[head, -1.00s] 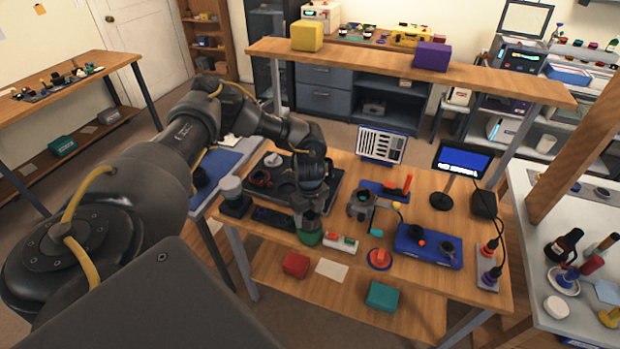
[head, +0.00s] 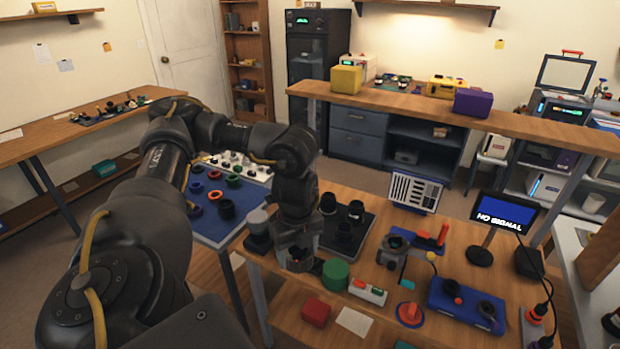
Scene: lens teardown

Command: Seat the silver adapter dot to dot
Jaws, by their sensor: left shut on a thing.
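My left gripper (head: 296,262) points down over the near left part of the wooden bench (head: 335,315), left of a green round container (head: 335,273). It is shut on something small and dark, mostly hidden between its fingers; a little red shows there. I cannot tell whether this is the silver adapter, and no silver adapter or dots can be made out elsewhere. A dark ring-topped fixture (head: 393,246) stands mid-bench. Dark lens parts (head: 355,211) stand on a black tray (head: 360,240) behind the gripper. My right gripper is not in view.
A grey-topped pot (head: 257,222) stands left of the gripper. A blue mat (head: 206,229) with several rings lies farther left.

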